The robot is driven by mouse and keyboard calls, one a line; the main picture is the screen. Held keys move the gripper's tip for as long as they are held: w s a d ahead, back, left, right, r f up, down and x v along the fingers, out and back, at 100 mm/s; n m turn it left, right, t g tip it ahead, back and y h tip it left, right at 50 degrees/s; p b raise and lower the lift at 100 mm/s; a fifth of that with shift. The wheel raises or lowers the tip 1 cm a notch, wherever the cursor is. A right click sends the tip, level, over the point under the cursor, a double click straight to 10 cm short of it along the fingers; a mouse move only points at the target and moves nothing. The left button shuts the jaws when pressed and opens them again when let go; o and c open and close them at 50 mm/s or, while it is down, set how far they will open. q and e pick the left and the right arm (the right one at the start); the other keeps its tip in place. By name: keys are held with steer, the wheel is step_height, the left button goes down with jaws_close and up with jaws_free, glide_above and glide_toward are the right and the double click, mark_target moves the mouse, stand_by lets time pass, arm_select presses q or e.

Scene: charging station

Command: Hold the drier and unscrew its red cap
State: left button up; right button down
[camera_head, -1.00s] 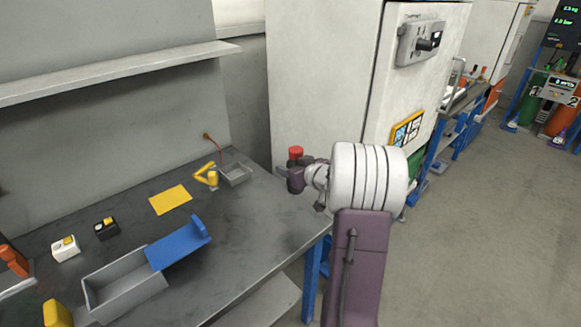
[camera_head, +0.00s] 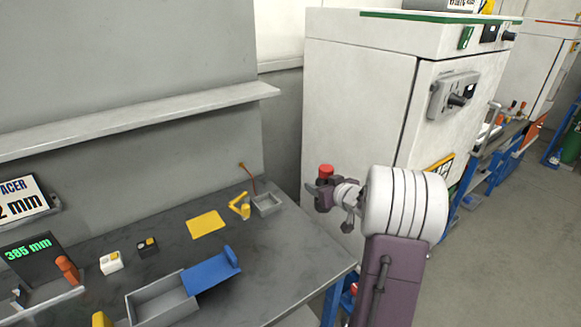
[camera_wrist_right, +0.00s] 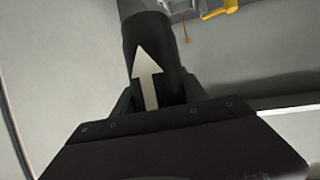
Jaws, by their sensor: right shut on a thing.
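The drier (camera_wrist_right: 158,65) is a dark cylinder with a white arrow along its side in the right wrist view. Its red cap (camera_head: 326,170) shows on top, just above my right gripper (camera_head: 318,194) in the head view. My right gripper is shut on the drier and holds it upright in front of the white cabinet, above the table's right end. In the head view the gripper hides most of the drier's body. The cap is on the drier. My left gripper is not in view.
The grey table (camera_head: 250,290) carries a grey bin (camera_head: 160,306) with a blue part (camera_head: 212,270), a yellow sheet (camera_head: 207,224), a yellow fixture (camera_head: 241,206) and a small grey tray (camera_head: 267,205). A white cabinet (camera_head: 355,100) stands behind my right arm. A shelf (camera_head: 140,120) runs along the wall.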

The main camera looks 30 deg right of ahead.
steer(key=a+f+n+y, duration=0.2)
steer(key=a+f+y, duration=0.1)
steer(key=a, duration=1)
steer(key=w+a+f+n+g+y, duration=0.1)
steer(key=a+f+n+y, duration=0.2)
steer(key=a, duration=1)
steer(key=w+a+f+n+g+y, duration=0.1)
steer(key=a+f+n+y, duration=0.1)
steer(key=a, duration=1.1)
steer(key=shift+w+f+n+y, duration=0.25)
steer(key=shift+f+n+y, duration=0.2)
steer(key=shift+f, duration=0.3)
